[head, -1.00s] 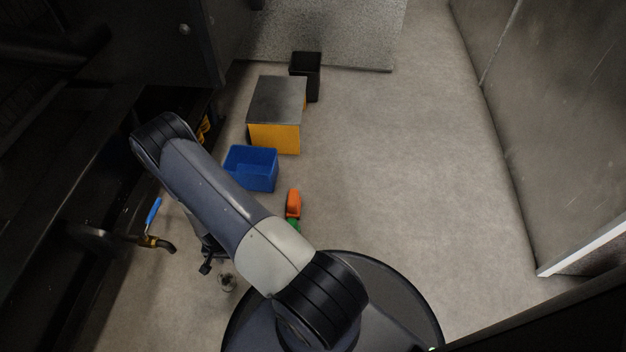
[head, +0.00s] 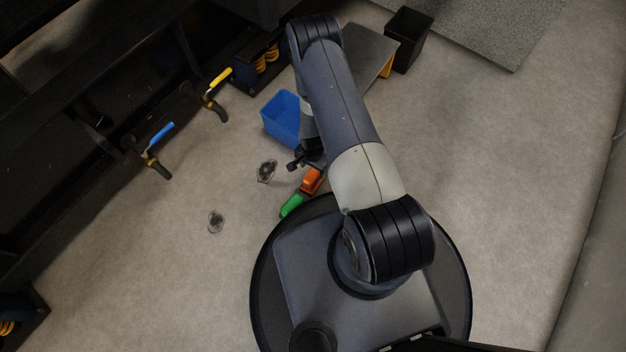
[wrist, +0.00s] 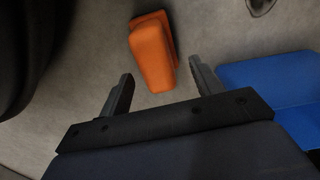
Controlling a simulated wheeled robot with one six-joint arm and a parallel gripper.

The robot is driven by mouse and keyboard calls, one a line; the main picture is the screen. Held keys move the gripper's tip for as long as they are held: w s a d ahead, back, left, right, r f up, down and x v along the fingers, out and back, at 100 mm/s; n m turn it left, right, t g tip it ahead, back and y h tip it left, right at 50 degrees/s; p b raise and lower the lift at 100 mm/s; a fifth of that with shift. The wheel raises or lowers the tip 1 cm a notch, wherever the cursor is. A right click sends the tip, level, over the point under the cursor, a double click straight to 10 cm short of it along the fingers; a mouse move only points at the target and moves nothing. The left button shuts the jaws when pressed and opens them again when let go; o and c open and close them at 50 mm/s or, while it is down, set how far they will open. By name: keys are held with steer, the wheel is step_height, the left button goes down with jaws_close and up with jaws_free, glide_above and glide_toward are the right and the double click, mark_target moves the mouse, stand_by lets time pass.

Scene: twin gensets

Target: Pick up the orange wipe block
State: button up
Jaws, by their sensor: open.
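The orange wipe block (head: 312,180) lies on the floor just in front of my base, partly hidden by my arm in the head view. In the wrist view the orange block (wrist: 152,54) lies beyond my fingertips, roughly in line with the gap between them. My gripper (wrist: 159,76) is open and empty, with one finger on either side of that gap. In the head view my gripper (head: 296,165) is mostly hidden beneath my arm, close to the block.
A green block (head: 291,205) lies beside the orange one. A blue bin (head: 281,118) stands close by and shows at right in the wrist view (wrist: 262,78). Clear crumpled pieces (head: 266,171) lie to the left. A black bin (head: 409,42) stands farther back. The right floor is free.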

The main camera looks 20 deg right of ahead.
steer(key=f+b, duration=0.1)
steer(key=f, duration=0.1)
steer(key=f+b, duration=0.1)
steer(key=f, duration=0.1)
steer(key=f+b, duration=0.1)
steer(key=f, duration=0.1)
steer(key=shift+s+d, duration=0.15)
steer(key=shift+s, duration=0.1)
steer(key=c, duration=0.8)
step_height(320, 180, up, 10)
steer(key=p, duration=0.4)
steer(key=shift+p, duration=0.3)
